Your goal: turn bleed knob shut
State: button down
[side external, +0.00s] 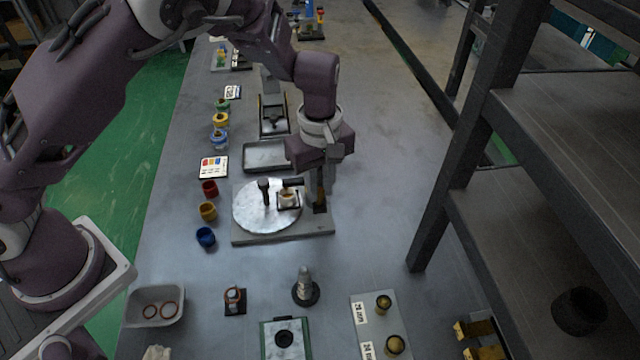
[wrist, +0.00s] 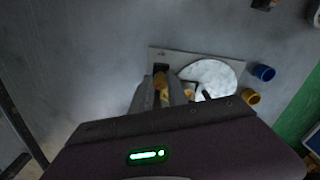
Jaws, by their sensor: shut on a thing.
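A grey base plate (side external: 283,236) carries a round whitish disc (side external: 250,216), with a black upright post (side external: 264,190) and a small dark-framed cream piece (side external: 287,199) on it. My gripper (side external: 319,200) points down over the plate's right end. It is shut on a slim brass-yellow part (side external: 320,188), which I take for the bleed knob; its fingers hide much of it. In the wrist view my gripper (wrist: 163,90) has the yellow part (wrist: 161,84) between its fingers, with the disc (wrist: 212,76) to the right. The knob's turn angle cannot be read.
Red (side external: 209,188), ochre (side external: 208,211) and blue (side external: 205,237) cups stand left of the plate. A grey tray (side external: 267,168) lies just behind it. A dark cone-shaped piece (side external: 305,290) stands in front. A shelf rack (side external: 475,130) rises at right; the bench between is clear.

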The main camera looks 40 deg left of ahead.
jog(key=m, duration=0.4)
jog(key=shift+m, duration=2.2)
jog(key=shift+a, duration=0.1)
jog(key=c, duration=1.3)
grip_release()
notch_tip(320, 180, up, 7)
jog(key=shift+r, duration=0.1)
